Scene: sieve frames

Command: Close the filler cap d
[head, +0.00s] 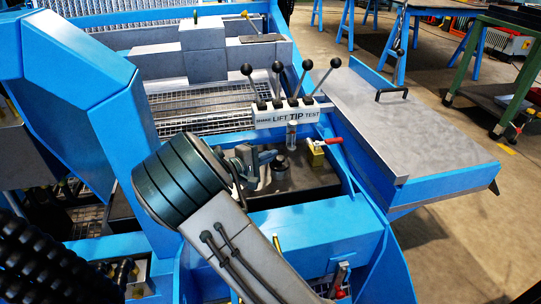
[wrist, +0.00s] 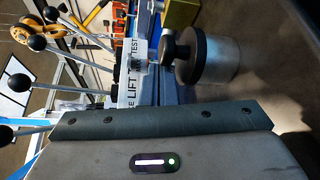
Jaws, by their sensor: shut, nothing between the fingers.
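The filler cap (head: 281,160) is a small dark round piece beside the tip of my gripper in the head view. In the wrist view the cap (wrist: 190,55) is a dark disc with a smaller knob, at the end of a grey metal cylinder (wrist: 218,60). It appears seated against the cylinder; whether it is turned fully tight I cannot tell. My gripper (head: 266,158) is shut and empty, just left of the cap. Whether it touches the cap is unclear. In the wrist view only the grey gripper housing shows, along the bottom; the fingertips are not clear.
A white LIFT TIP TEST label (head: 290,115) and several black-knobbed levers (head: 278,68) stand close behind the cap. A yellow block (head: 315,155) with a red handle (head: 333,140) is just right. A blue wall (head: 300,225) borders the dark recess in front.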

